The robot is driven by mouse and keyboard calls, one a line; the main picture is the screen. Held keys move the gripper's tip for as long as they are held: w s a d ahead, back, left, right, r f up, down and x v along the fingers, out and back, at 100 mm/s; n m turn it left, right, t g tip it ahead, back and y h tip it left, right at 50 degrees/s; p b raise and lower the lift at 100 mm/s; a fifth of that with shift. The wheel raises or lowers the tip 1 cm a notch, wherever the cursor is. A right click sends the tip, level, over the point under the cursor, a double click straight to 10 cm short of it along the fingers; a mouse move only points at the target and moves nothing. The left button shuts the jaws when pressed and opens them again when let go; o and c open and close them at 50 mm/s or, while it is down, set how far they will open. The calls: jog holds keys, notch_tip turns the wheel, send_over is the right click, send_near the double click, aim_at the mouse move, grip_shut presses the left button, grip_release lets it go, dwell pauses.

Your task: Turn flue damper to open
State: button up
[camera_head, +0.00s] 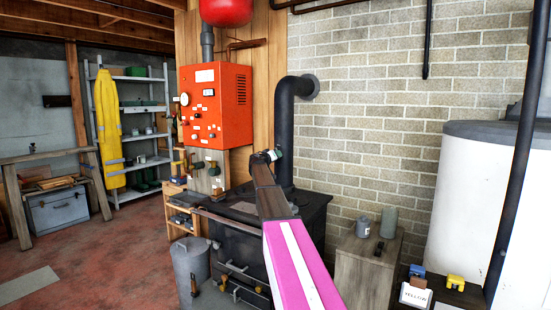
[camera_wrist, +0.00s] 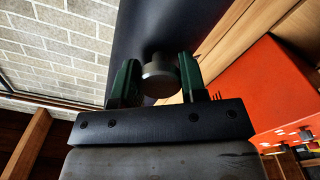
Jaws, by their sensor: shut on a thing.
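The black flue pipe (camera_head: 286,130) rises from the dark stove (camera_head: 245,220) and bends into the brick wall. It fills the background of the wrist view (camera_wrist: 155,25). The flue damper's round grey metal knob (camera_wrist: 159,80) sits in front of the pipe in the wrist view. My gripper (camera_head: 273,155) is at the pipe, a little above the stove top. In the wrist view its two green fingers (camera_wrist: 158,82) are shut on the knob, one on each side. In the head view my gripper and arm hide the knob. The damper plate inside the pipe cannot be seen.
An orange-red boiler box (camera_head: 218,105) hangs left of the pipe and also shows at the right of the wrist view (camera_wrist: 270,95). A wooden cabinet (camera_head: 367,262) with two grey canisters stands right of the stove. A white tank (camera_head: 485,200) is farther right. Open floor (camera_head: 90,245) lies left.

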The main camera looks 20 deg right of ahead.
jog(key=m, duration=0.3)
jog(key=shift+m, duration=0.3)
dwell(0.3)
jog(key=o, duration=0.9)
jog(key=shift+o, duration=0.2)
jog(key=shift+s+a, duration=0.1)
jog(key=v, duration=1)
jog(key=shift+s+a, duration=0.2)
jog(key=shift+a, duration=0.05)
